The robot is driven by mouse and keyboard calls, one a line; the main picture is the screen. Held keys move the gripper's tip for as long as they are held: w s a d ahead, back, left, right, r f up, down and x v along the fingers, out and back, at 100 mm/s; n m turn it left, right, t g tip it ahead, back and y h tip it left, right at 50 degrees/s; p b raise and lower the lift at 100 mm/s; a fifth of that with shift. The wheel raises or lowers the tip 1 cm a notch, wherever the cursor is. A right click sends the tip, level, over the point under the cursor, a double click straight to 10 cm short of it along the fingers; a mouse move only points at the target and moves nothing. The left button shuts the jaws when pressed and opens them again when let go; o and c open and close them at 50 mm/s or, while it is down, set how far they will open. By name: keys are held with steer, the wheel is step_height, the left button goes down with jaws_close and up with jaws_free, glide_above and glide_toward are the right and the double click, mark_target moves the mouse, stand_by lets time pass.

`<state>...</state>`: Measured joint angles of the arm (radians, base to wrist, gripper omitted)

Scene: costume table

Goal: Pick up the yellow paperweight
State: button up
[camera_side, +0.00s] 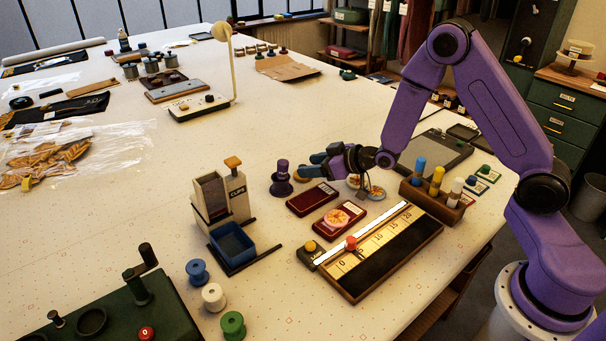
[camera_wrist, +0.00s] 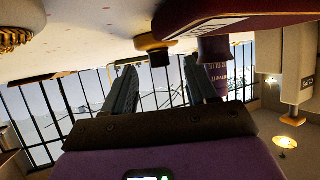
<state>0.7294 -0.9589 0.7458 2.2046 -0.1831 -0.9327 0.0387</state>
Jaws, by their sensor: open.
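A small ochre-yellow piece (camera_side: 301,179), likely the yellow paperweight, stands on the table just beyond my gripper (camera_side: 316,163) and is partly hidden by it. In the wrist view, which is upside down, a yellow piece with a dark end (camera_wrist: 152,40) shows at the top, beyond and between the fingers. My gripper (camera_wrist: 160,82) is open, pointing level and low over the table, with nothing visible between its fingers. A purple knobbed piece (camera_side: 282,178) stands just left of the yellow one; a purple piece also shows in the wrist view (camera_wrist: 213,65).
Dark red boxes (camera_side: 313,199) lie just in front of my gripper. A wooden peg holder (camera_side: 425,200) and a ruled tray (camera_side: 380,255) stand to the right and front. A clip dispenser (camera_side: 236,194) stands at left. The table behind the gripper is fairly clear.

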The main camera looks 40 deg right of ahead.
steer(key=shift+w+a+f, duration=0.2)
steer(key=shift+w+f, duration=0.05)
steer(key=shift+w, duration=0.25)
jaws_close()
steer(key=shift+r, duration=0.1)
steer(key=shift+r, duration=0.75)
steer(key=s+d+r, duration=0.1)
steer(key=s+r, duration=1)
steer(key=s, duration=0.2)
steer(key=shift+s+r, duration=0.25)
steer(key=shift+s, duration=0.1)
